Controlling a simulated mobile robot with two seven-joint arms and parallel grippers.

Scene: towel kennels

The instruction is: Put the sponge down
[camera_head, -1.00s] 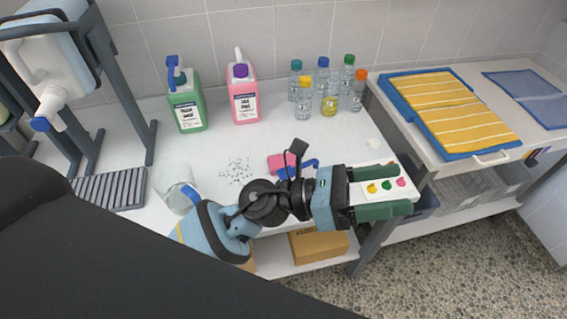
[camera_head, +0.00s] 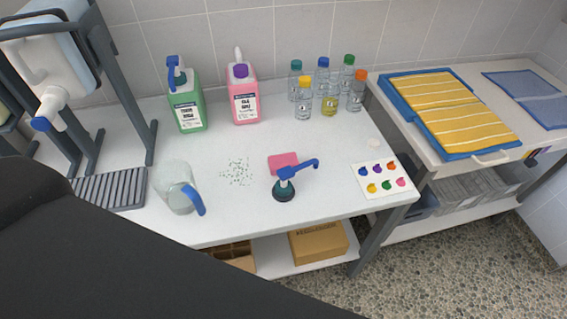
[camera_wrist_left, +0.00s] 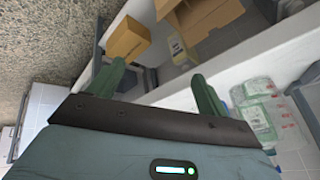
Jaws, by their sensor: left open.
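The pink sponge (camera_head: 283,161) lies flat on the white table (camera_head: 240,215), right of a patch of green specks. A dark round-based item with a blue lever (camera_head: 287,183) stands just in front of it and may touch its near edge. My left gripper is out of the head view. In the left wrist view the left gripper (camera_wrist_left: 160,86) has its two green fingers spread, with nothing between them; the sponge does not show there. My right gripper is in neither view.
A clear jug with a blue handle (camera_head: 177,187) stands left of the specks. A green bottle (camera_head: 187,108), a pink bottle (camera_head: 243,100) and several small bottles line the back. A colour-dot card (camera_head: 382,179) lies at the right. Cardboard boxes (camera_head: 319,243) sit on the lower shelf.

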